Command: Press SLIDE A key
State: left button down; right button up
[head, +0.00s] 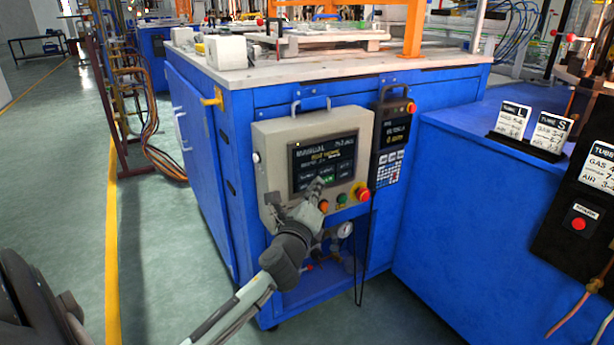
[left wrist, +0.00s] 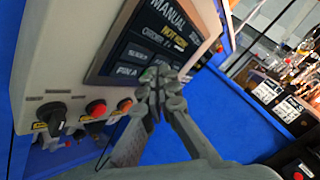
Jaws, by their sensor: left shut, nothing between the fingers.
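The control panel's dark touch screen (head: 322,160) reads MANUAL at its top, with rows of keys below. In the left wrist view the screen (left wrist: 150,35) is tilted; a key label that seems to start with SLIDE (left wrist: 137,54) shows left of the fingers, above another label. I cannot read it fully. My left gripper (head: 318,186) is shut and empty, its fingertips at the lower part of the screen. In the left wrist view the fingertips (left wrist: 157,76) overlap the screen's lower keys, beside a green mark. I cannot tell whether they touch. My right gripper is not in view.
Below the screen sit a black rotary knob (left wrist: 51,117) and a red button (left wrist: 96,108). A red knob (head: 362,194) is at the panel's lower right corner. A handheld keypad unit (head: 391,140) hangs to the right. A blue bench (head: 450,190) stands further right.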

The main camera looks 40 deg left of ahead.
aim_at(307, 176)
pick_arm(q)
jog(key=shift+w+a, duration=0.2)
jog(key=shift+a, duration=0.35)
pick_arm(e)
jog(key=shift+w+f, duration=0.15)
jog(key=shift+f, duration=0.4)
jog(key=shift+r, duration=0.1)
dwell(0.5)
pick_arm(q)
jog(key=shift+w+a, duration=0.2)
jog(key=shift+a, duration=0.2)
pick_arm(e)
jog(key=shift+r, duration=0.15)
